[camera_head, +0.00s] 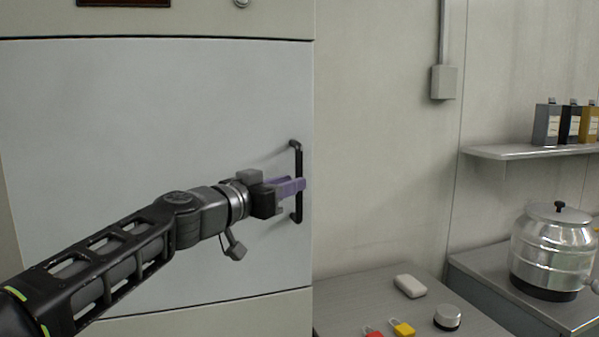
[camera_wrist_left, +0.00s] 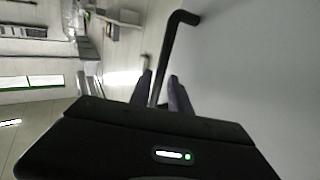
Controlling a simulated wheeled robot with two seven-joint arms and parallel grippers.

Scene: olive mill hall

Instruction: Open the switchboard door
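The switchboard door (camera_head: 130,130) is a large pale grey panel filling the left of the head view. It looks shut, lying flush in its frame. A black upright bar handle (camera_head: 298,155) is fixed near its right edge. My left gripper (camera_head: 292,187) reaches it from the left, with purple fingers at the middle of the bar. In the left wrist view the handle (camera_wrist_left: 173,45) runs between the two fingers (camera_wrist_left: 160,88), with a narrow gap showing on each side, so the gripper looks open around the bar. My right gripper is not in view.
Beyond stand a metal pot (camera_head: 553,250) and a shelf (camera_head: 540,151) with tins. Bare wall lies right of the door.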

